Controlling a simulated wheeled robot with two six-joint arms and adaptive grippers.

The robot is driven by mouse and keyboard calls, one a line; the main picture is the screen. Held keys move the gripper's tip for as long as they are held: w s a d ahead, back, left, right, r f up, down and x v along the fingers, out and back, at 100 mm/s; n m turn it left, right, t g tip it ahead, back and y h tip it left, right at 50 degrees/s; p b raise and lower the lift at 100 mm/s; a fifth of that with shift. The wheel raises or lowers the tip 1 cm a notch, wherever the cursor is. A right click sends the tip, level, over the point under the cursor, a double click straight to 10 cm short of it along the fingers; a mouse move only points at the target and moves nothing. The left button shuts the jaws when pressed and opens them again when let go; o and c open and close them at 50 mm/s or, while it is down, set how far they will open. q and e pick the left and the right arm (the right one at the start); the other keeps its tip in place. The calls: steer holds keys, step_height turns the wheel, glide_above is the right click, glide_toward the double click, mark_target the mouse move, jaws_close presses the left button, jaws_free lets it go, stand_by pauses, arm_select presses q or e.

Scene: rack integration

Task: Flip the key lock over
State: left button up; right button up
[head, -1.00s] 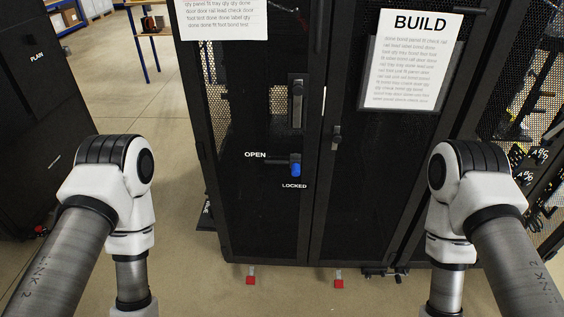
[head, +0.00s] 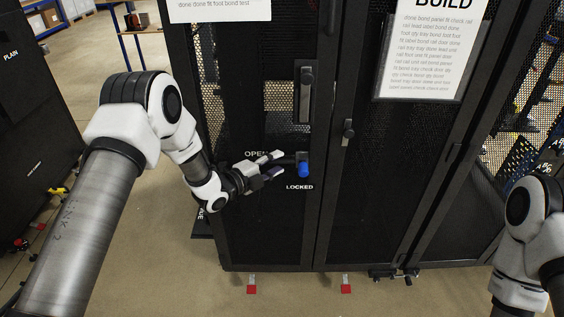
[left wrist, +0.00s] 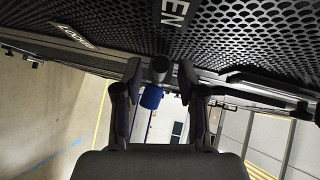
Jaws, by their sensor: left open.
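The key lock (head: 303,166) is a blue knob on the black rack door, at the right end of a dark bar. It hangs by the LOCKED label (head: 299,187); the OPEN label (head: 256,154) is to its left, partly covered by my gripper. My left gripper (head: 279,165) is open, just left of the blue knob, its fingers pointing right towards it. In the left wrist view the blue knob (left wrist: 151,97) shows between the two open fingers, beyond or at their tips; contact cannot be told. My right gripper is out of view.
The rack's perforated doors (head: 255,225) fill the middle. A vertical door handle (head: 304,93) is above the lock, and a smaller latch (head: 347,131) is to its right. Another black cabinet (head: 30,130) stands at the left.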

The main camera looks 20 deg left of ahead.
arm_select(q)
steer(key=shift+x, duration=0.95)
jaws_close()
